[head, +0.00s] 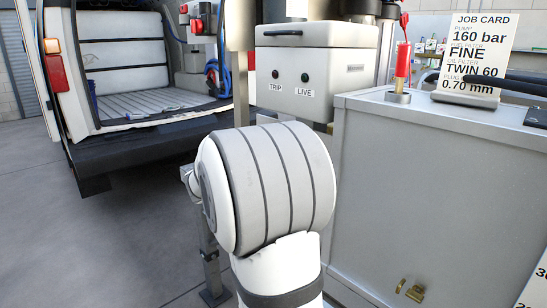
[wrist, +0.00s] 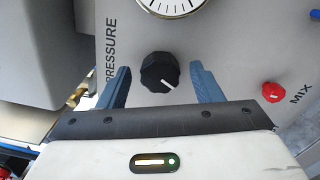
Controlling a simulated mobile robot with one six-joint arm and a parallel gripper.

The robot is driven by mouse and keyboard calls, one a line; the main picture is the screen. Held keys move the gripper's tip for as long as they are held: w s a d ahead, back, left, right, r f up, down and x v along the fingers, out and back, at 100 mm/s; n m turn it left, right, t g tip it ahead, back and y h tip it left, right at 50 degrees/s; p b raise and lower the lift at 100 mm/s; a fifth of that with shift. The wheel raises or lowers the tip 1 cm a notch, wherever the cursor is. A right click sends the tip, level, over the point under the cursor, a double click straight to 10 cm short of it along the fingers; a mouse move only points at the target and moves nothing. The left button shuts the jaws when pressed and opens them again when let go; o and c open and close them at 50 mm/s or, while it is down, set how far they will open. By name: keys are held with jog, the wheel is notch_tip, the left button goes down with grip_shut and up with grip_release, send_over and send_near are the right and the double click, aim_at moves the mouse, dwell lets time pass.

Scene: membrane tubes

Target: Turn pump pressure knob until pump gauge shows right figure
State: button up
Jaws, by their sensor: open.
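In the wrist view, the black pressure knob (wrist: 160,72) sits on a grey panel beside the printed word PRESSURE. It has a white pointer line aimed to the lower right. Just above it is the lower part of the white gauge (wrist: 170,6); its needle and figures are cut off. My gripper (wrist: 160,80) is open, with one blue finger on each side of the knob and a visible gap to each. In the head view, the job card (head: 478,50) reads pump 160 bar. My arm hides the knob and gripper there.
A red knob (wrist: 272,92) marked MIX is right of my gripper. In the head view, a white box (head: 312,68) with TRIP and LIVE lamps stands behind my arm. A grey cabinet (head: 430,190) is at right, an open van (head: 130,80) at left. Grey floor lies clear at lower left.

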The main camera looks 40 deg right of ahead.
jog(key=shift+a, duration=0.1)
jog(key=a, duration=0.7)
jog(key=shift+s+a, duration=0.35)
jog(key=shift+f, duration=0.1)
jog(key=s+a+f+m+g+y+p, duration=0.1)
jog(key=s+a+y+p, duration=0.35)
jog(key=s, duration=0.25)
jog(key=s+a+f+m+y+p, duration=0.1)
jog(key=s+a+y+p, duration=0.2)
jog(key=s+y+p, duration=0.25)
jog(key=s+a+m+t+y+p, duration=0.1)
jog(key=s+a+y+p, duration=0.2)
jog(key=a, duration=0.4)
jog(key=s+a+r+m+t+y+p, duration=0.1)
jog(key=s+a+y+p, duration=0.2)
jog(key=a, duration=0.5)
jog(key=shift+s+y+p, duration=0.2)
jog(key=shift+y+p, duration=0.45)
jog(key=shift+y, duration=0.45)
